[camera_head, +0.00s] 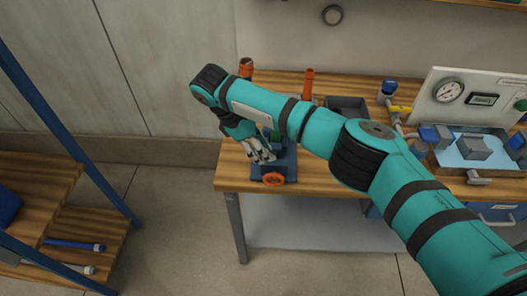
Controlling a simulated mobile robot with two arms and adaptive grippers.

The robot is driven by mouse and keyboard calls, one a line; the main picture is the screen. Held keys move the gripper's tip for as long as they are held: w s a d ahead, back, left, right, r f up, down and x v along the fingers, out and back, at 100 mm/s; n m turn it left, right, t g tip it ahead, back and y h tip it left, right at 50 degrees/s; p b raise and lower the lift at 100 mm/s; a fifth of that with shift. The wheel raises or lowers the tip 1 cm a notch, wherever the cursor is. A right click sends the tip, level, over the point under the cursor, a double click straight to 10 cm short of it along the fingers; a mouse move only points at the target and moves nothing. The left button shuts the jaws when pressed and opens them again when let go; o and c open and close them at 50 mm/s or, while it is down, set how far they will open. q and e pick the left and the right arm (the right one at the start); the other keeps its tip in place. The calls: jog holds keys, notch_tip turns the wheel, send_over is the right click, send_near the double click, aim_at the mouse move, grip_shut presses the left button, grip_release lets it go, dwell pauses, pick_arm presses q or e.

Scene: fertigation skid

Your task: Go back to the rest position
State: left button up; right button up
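My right arm reaches in from the lower right across the workbench (310,184). My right gripper (262,153) points down over a dark blue fixture (285,165) at the bench's left front corner. An orange ring-shaped part (273,179) is at the fixture's front. The gripper is small and partly covered by my arm, so I cannot tell whether its fingers are open or hold anything. My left gripper is not in view.
Orange upright pieces (308,84) and a dark bin (347,105) stand at the back of the bench. A panel with a gauge (448,90) and a tray of water (463,163) are at the right. A blue-framed wooden shelf (60,180) stands left; floor (175,215) between is clear.

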dwell(0.3)
jog(key=s+a+f+m+g+y, duration=0.1)
jog(key=s+a+f+m+y, duration=0.15)
jog(key=s+f+y, duration=0.4)
jog(key=s+a+f+m+y, duration=0.2)
jog(key=s+a+f+y, duration=0.1)
jog(key=s+f, duration=0.5)
jog(key=s+d+m+t+h, duration=0.15)
jog(key=s+d+m, duration=0.25)
jog(key=d, duration=0.6)
jog(key=s+d+r+m+t+h, duration=0.15)
jog(key=s+d+m, duration=0.3)
jog(key=d, duration=0.45)
jog(key=s+d+m+t+h, duration=0.1)
jog(key=s+d+m+t, duration=0.2)
jog(key=d, duration=0.7)
jog(key=s+f+g, duration=0.3)
jog(key=f, duration=2.5)
jog(key=s+d+f+g, duration=0.1)
jog(key=s+d+f, duration=0.2)
jog(key=s+f, duration=1.2)
jog(key=shift+s, duration=0.65)
